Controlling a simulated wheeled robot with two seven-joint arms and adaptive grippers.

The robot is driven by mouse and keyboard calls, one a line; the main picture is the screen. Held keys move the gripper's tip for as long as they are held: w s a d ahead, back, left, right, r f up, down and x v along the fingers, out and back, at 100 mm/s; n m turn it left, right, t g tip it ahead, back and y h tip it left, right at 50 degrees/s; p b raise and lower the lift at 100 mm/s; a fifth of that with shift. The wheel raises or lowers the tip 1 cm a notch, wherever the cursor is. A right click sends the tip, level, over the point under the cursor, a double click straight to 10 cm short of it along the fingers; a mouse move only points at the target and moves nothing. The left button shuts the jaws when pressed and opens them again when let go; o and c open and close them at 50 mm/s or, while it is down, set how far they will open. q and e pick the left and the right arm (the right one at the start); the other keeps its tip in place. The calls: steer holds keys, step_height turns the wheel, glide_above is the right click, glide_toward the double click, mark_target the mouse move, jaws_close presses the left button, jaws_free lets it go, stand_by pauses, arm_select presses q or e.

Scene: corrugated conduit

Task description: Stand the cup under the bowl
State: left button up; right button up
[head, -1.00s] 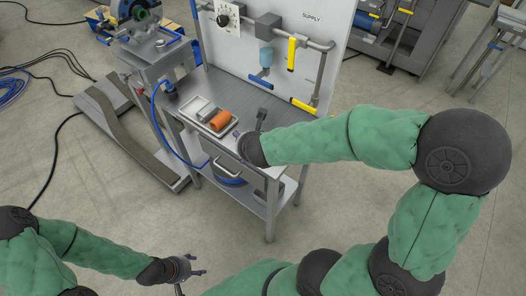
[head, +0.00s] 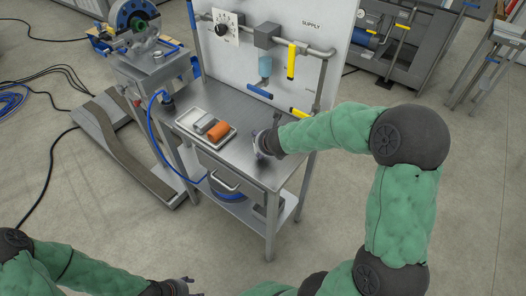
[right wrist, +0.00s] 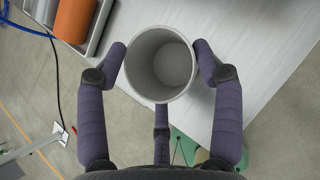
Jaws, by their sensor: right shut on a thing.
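The cup (right wrist: 161,64) is a plain grey cylinder, empty, its open mouth facing the right wrist camera. My right gripper (right wrist: 160,70) is shut on it, with purple fingers on both sides and one below. In the head view my right gripper (head: 259,144) is at the bench's right front part, right of the tray; the cup is hard to make out there. My left gripper (head: 188,285) is low at the bottom edge, partly cut off.
A tray (head: 178,122) on the metal bench (head: 243,103) holds an orange cylinder (head: 218,131) and a grey piece (head: 205,122). A blue handle (head: 260,91) sits below the bowl, with yellow handles (head: 291,62) to its right. The bench between tray and panel is clear.

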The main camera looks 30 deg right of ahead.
steer(key=shift+w+d+f, duration=0.15)
steer(key=shift+d+f, duration=0.05)
steer(key=shift+f, duration=0.25)
steer(key=shift+f+b, duration=1.3)
steer(key=shift+f, duration=0.15)
steer(key=shift+f, duration=0.15)
steer(key=o, duration=1.2)
steer(key=shift+o, duration=0.2)
